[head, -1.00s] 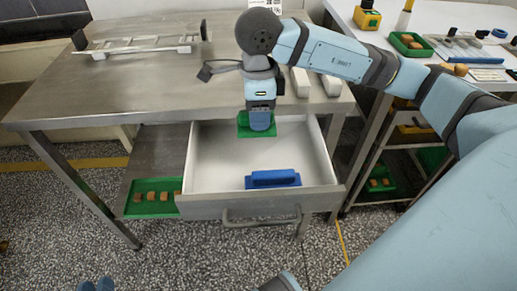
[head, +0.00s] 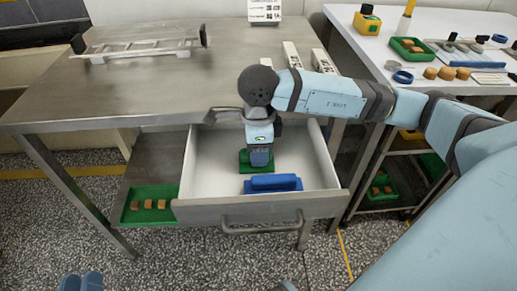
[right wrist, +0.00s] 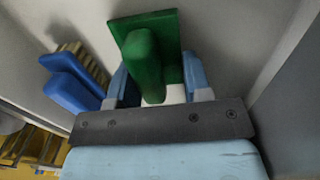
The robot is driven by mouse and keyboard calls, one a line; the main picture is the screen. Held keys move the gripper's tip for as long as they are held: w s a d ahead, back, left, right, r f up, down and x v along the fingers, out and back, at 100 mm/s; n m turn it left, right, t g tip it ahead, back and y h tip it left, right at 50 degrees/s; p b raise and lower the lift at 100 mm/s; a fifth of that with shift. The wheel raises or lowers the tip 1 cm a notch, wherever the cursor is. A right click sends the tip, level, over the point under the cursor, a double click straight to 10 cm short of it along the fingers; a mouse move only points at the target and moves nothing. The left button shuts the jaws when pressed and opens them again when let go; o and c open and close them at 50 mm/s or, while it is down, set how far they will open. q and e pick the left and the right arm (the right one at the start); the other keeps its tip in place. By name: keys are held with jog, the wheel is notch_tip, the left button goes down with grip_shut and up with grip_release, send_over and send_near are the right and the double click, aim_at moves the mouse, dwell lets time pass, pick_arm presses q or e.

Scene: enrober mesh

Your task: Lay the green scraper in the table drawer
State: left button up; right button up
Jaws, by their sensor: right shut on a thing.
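The green scraper (head: 245,163) is inside the open table drawer (head: 209,156), in its middle. My right gripper (head: 260,160) points down into the drawer and is shut on the scraper. In the right wrist view the scraper (right wrist: 143,58) has its handle between the two fingers (right wrist: 160,88) and its flat plate beyond. I cannot tell whether it touches the drawer floor. My left gripper (head: 81,283) shows only as blue tips at the bottom left edge, away from the drawer; its opening is unclear.
A blue brush (head: 272,184) lies in the drawer near its front, close to the scraper; its bristles show in the right wrist view (right wrist: 83,62). A green tray (head: 130,214) with brown pieces sits left of the drawer. A metal rack (head: 140,47) stands on the table.

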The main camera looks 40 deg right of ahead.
pick_arm(q)
jog(key=shift+f, duration=0.1)
pick_arm(e)
jog(key=shift+f, duration=0.1)
jog(key=o, duration=1)
jog(key=shift+c, duration=0.2)
pick_arm(q)
jog(key=shift+r, duration=0.35)
pick_arm(e)
jog(key=shift+r, duration=0.2)
pick_arm(q)
notch_tip(320, 180, down, 6)
jog(key=a+g+y+p, duration=0.2)
jog(key=p, duration=0.1)
jog(key=shift+s, duration=0.2)
pick_arm(e)
notch_tip(320, 180, up, 12)
jog(key=shift+w+d, duration=0.2)
jog(key=shift+w, duration=0.1)
pick_arm(q)
jog(key=shift+a+r, duration=0.1)
jog(key=shift+r, duration=0.05)
pick_arm(e)
jog(key=shift+f, duration=0.1)
